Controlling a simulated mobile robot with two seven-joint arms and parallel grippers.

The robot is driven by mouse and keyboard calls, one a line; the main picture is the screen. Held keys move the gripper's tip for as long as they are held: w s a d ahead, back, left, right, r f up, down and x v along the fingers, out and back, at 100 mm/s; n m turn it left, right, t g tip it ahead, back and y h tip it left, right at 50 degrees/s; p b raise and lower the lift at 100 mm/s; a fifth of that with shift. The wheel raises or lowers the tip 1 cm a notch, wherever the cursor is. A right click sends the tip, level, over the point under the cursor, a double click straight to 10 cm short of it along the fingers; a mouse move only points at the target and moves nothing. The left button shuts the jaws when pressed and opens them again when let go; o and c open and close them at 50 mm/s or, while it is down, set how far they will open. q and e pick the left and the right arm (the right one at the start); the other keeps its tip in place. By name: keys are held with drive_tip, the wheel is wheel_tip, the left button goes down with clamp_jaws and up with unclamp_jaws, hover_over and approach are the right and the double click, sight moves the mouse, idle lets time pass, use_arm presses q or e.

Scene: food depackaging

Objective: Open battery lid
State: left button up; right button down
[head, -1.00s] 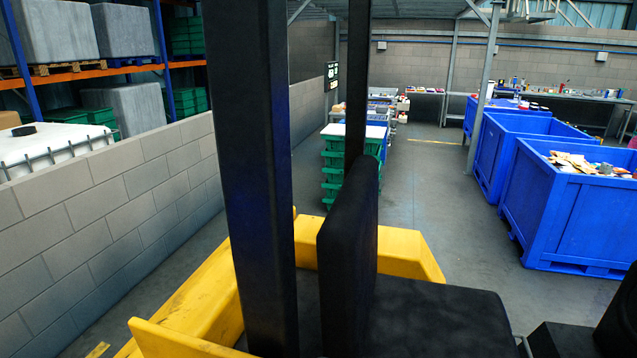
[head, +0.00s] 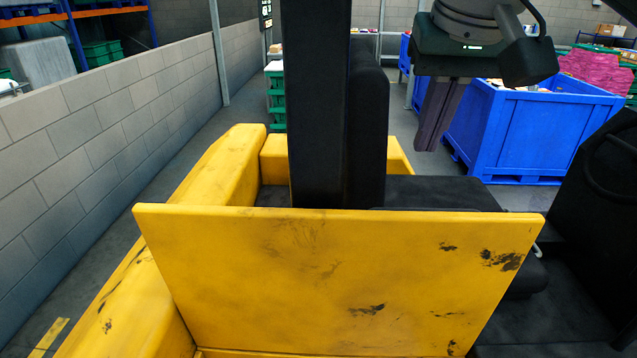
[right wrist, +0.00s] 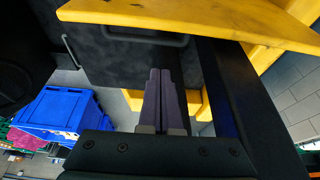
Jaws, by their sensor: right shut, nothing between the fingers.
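A large flat yellow panel (head: 340,280) with dark scuffs fills the lower middle of the head view. It also shows along the top of the right wrist view (right wrist: 210,17). I cannot tell for certain whether it is the battery lid. Behind it lies a black padded surface (head: 440,192). A dark bar handle (right wrist: 130,36) sits beside the yellow panel's edge in the right wrist view. My left gripper is not in view.
A thick black post (head: 318,100) stands behind the panel. Yellow bodywork (head: 215,175) runs along the left. A grey block wall (head: 110,130) is further left. A blue bin (head: 540,130) stands at the back right. Clear floor lies between the wall and the bodywork.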

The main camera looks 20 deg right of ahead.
drive_tip(key=x, duration=0.3)
drive_tip(key=p+x, duration=0.1)
drive_tip(key=x, duration=0.2)
drive_tip(key=p+x, duration=0.1)
drive_tip(key=x, duration=0.3)
drive_tip(key=shift+w+d+r, duration=0.15)
drive_tip(key=shift+w+d, duration=0.1)
drive_tip(key=s+p, duration=0.2)
drive_tip(key=s+a+p, duration=0.1)
drive_tip(key=s+p, duration=0.1)
drive_tip(key=shift+a, duration=0.15)
